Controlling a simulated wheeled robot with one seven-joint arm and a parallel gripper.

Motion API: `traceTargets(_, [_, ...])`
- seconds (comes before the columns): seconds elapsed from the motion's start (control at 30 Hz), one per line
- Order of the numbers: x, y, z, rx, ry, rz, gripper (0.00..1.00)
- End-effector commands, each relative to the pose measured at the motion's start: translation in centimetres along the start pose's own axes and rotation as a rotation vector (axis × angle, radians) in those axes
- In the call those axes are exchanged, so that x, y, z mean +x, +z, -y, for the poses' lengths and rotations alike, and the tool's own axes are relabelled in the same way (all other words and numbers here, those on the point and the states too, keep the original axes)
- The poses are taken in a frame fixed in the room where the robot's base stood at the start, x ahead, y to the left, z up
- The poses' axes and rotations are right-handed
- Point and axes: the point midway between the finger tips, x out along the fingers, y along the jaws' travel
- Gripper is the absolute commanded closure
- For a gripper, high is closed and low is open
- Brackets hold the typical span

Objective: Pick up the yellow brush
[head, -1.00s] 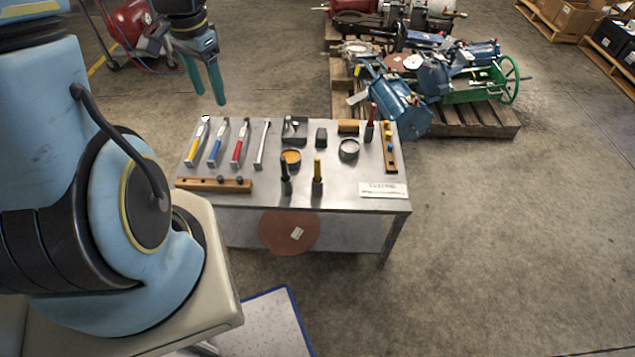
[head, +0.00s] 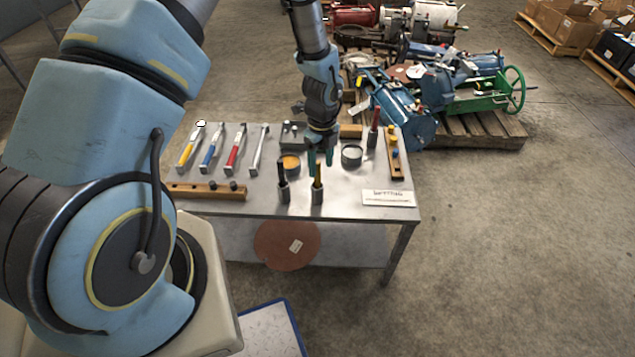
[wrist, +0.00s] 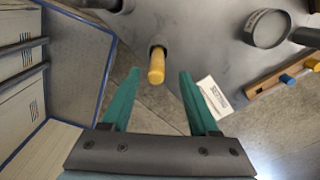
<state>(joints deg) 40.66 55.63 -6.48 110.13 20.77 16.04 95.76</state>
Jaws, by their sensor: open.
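The yellow brush (head: 317,176) stands upright, its yellow handle up, in a small grey holder (head: 317,197) near the table's front edge. My gripper (head: 320,164) is open just above and behind it in the head view, partly in front of the table's middle. In the wrist view, the yellow handle (wrist: 156,67) points toward the camera between the two green fingertips (wrist: 159,72), with clear gaps on both sides. The fingers do not appear to touch it. The brush's lower end is hidden in the holder.
A red-handled one (head: 374,128) stands back right. An orange-filled tin (head: 290,163), a grey tin (head: 352,156), a wooden rack (head: 395,158) and a white sign (head: 387,198) are near. Several hand tools lie at left.

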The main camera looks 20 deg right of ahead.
Motion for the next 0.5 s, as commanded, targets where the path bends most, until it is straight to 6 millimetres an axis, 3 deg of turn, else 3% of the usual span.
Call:
traceTargets(0.17, [1.0,0.1,-0.1,-0.002,0.002,0.000,0.39])
traceTargets(0.5, [5.2,0.7,-0.4,-0.002,0.002,0.000,0.39])
